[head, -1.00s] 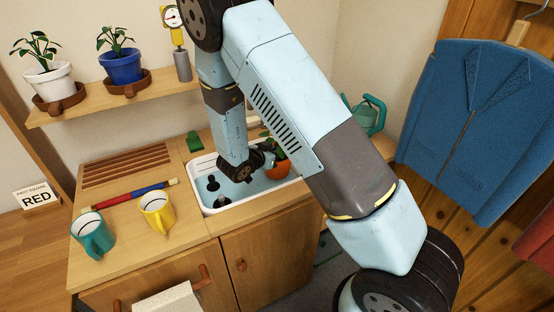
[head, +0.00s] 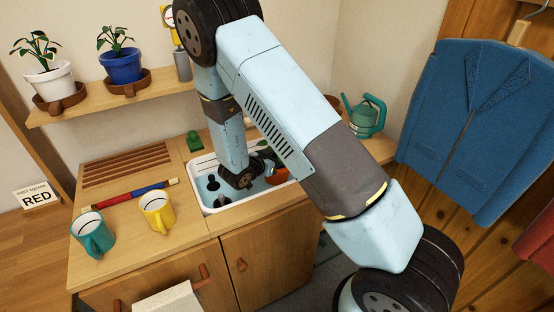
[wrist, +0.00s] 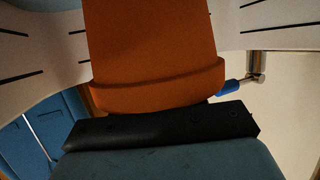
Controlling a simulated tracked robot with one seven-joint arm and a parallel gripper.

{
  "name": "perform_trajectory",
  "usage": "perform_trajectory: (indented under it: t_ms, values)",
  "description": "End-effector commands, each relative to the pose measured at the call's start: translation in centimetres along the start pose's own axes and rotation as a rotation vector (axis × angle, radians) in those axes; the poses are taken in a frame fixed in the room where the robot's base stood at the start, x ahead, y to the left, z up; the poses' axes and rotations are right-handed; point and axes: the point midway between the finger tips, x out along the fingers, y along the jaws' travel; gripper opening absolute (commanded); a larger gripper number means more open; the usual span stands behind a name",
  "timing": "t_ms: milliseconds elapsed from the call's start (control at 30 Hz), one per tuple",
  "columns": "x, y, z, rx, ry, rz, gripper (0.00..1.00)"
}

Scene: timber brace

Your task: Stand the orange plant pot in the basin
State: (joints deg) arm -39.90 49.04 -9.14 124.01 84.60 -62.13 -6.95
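The orange plant pot (head: 278,177) is low over the right part of the white-rimmed basin (head: 222,209), and green leaves show beside it, partly behind my arm. I cannot tell whether its base touches the basin floor. In the wrist view the pot (wrist: 152,50) fills the upper middle, against a black finger pad (wrist: 160,128). My gripper (head: 264,178) is at the pot's left side and appears shut on it; the far finger is hidden.
A yellow mug (head: 157,213), a teal mug (head: 93,236) and a red-blue rod (head: 130,194) are on the counter left of the basin. A teal watering can (head: 365,115) stands behind at right. Two potted plants (head: 121,66) are on the shelf above.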

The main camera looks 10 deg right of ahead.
Motion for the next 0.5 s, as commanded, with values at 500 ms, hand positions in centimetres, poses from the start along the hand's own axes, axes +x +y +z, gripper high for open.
perform_trajectory:
  t_ms: [500]
  values:
    - [-3.4, 0.0, -0.1, -0.001, -0.001, -0.002, 0.4]
